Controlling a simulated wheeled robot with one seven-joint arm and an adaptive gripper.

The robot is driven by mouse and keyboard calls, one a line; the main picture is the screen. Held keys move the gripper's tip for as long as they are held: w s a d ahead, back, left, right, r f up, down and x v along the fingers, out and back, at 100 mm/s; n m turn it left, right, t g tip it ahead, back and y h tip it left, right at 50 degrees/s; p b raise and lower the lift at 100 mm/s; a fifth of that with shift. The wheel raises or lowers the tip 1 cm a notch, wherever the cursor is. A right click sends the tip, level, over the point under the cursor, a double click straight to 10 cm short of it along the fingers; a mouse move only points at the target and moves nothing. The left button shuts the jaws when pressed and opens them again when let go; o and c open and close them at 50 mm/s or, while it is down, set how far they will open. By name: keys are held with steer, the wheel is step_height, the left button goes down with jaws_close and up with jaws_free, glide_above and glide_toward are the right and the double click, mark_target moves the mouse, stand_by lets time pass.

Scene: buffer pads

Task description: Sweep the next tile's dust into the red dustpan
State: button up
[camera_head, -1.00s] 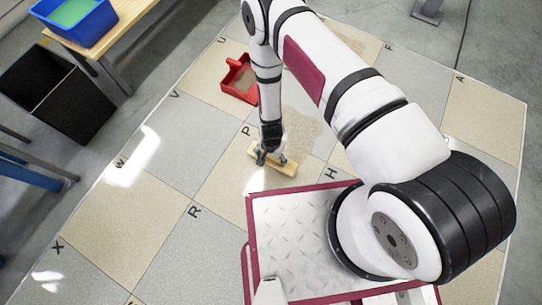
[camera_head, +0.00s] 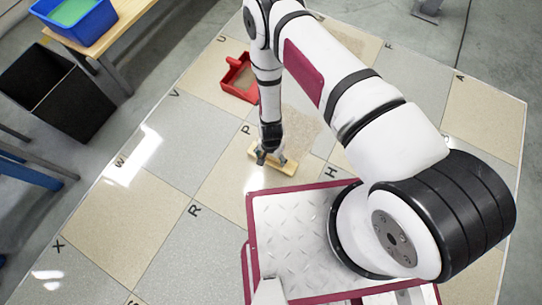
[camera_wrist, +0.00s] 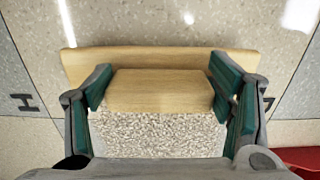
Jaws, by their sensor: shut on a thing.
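My gripper (camera_head: 272,157) is shut on a light wooden sweeping block (camera_head: 271,170), low over the cream tile between the letters P and H. In the wrist view the block (camera_wrist: 160,58) lies crosswise, its raised middle between the two green-padded fingers. A patch of speckled tan dust (camera_head: 302,124) lies on the tile just beyond the block, partly hidden by my arm. The dust also shows in the wrist view (camera_wrist: 155,135) between my fingers. The red dustpan (camera_head: 229,82) sits beyond, left of my arm, with tan dust in it. Its edge shows in the wrist view (camera_wrist: 302,157).
Another tan dust patch (camera_head: 358,44) lies farther back, near letter F, partly behind my arm. A black open bin (camera_head: 75,108) and a wooden table (camera_head: 120,22) with a blue bin (camera_head: 90,30) stand at the left. The lettered tiles at left are clear.

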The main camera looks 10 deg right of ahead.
steer(key=shift+f, duration=0.1)
steer(key=shift+w+d, duration=1.7)
steer(key=shift+w, duration=0.6)
steer(key=shift+w+d, duration=1.7)
steer(key=shift+w, duration=0.55)
steer(key=shift+w+d, duration=1.7)
steer(key=shift+w, duration=0.6)
steer(key=shift+w+d, duration=0.55)
steer(key=shift+w, duration=0.25)
steer(key=shift+w+d, duration=0.5)
steer(key=shift+w, duration=0.3)
steer(key=shift+w+d, duration=0.55)
steer(key=shift+w, duration=0.25)
step_height(320, 180, up, 7)
steer(key=p, duration=0.4)
